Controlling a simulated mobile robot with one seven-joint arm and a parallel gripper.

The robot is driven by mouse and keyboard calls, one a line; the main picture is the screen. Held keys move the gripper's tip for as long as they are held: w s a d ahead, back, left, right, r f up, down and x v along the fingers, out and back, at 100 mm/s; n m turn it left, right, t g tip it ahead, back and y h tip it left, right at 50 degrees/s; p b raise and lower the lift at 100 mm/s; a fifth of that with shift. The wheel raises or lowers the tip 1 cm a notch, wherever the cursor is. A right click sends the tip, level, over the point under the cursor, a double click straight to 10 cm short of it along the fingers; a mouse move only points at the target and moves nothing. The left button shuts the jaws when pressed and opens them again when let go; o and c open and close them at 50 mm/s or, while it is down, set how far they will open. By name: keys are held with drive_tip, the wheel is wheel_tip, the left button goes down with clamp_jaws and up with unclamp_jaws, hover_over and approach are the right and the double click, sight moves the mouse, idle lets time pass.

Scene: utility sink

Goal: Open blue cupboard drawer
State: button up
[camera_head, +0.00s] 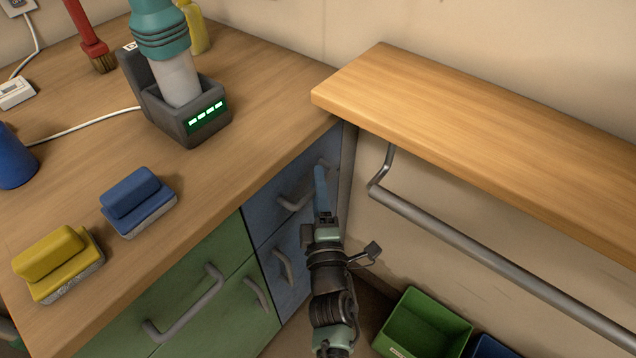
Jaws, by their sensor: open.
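The blue cupboard drawer (272,200) is the upper blue front at the right end of the cabinet, under the wooden counter. Its grey bar handle (293,203) runs across the front. The drawer front looks flush with the cabinet. My gripper (320,178) is in front of the drawer, at the right part of its handle. The gripper is open, with a blue finger showing. It hides the handle's right part, and I cannot tell whether it touches the handle.
Below is a blue door (290,268) with its own handle. Green fronts (205,250) with grey handles are to the left. A wooden shelf (480,130) with a metal rail (480,245) juts out on the right. A green bin (425,325) stands on the floor.

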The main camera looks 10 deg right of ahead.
clamp_jaws()
idle(1.4)
